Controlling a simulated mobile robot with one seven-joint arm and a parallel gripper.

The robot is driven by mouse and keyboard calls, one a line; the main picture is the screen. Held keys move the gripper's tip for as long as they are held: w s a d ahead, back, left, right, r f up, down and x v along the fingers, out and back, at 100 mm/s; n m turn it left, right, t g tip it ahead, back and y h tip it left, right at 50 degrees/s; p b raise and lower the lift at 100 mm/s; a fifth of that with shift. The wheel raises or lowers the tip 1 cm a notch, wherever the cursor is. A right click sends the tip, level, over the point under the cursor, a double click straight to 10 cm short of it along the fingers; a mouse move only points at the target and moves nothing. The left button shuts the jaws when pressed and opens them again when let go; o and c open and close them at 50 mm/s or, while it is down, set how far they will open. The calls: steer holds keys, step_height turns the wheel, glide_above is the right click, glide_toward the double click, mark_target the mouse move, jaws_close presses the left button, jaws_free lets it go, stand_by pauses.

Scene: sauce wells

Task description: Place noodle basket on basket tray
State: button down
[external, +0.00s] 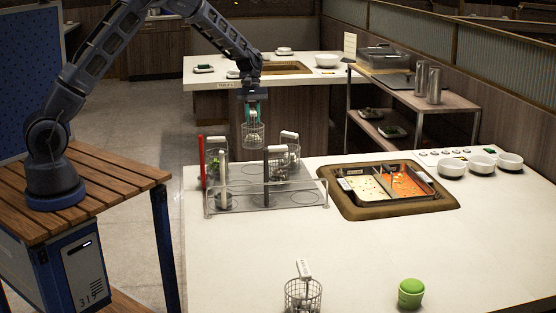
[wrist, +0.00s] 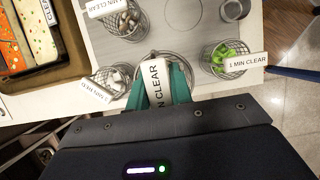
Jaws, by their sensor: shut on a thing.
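My gripper (external: 254,112) is shut on the white handle of a wire noodle basket (external: 253,136), labelled "MIN CLEAR" in the wrist view (wrist: 155,80). The basket hangs upright behind and above the back edge of the basket tray (external: 308,209). The tray is a clear rack on the white counter, with round places marked in it. Several baskets stand at it, one at the back right (external: 288,160). In the wrist view the grey tray surface (wrist: 172,22) lies just beyond my teal fingers. The held basket is mostly hidden there behind its handle.
A green-filled basket (wrist: 222,52) and a mushroom-filled one (wrist: 130,22) flank the held basket closely. A divided hot pot (external: 390,185) lies to the right. Another basket (external: 303,294) and a green container (external: 411,293) stand at the front. The middle front counter is clear.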

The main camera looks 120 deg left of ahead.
mark_target(253, 141)
steer(key=shift+f, duration=4.65)
steer(key=shift+f, duration=0.15)
steer(key=c, duration=1.3)
jaws_free()
steer(key=shift+o, duration=0.2)
steer(key=v, duration=1.2)
steer(key=shift+r, duration=0.2)
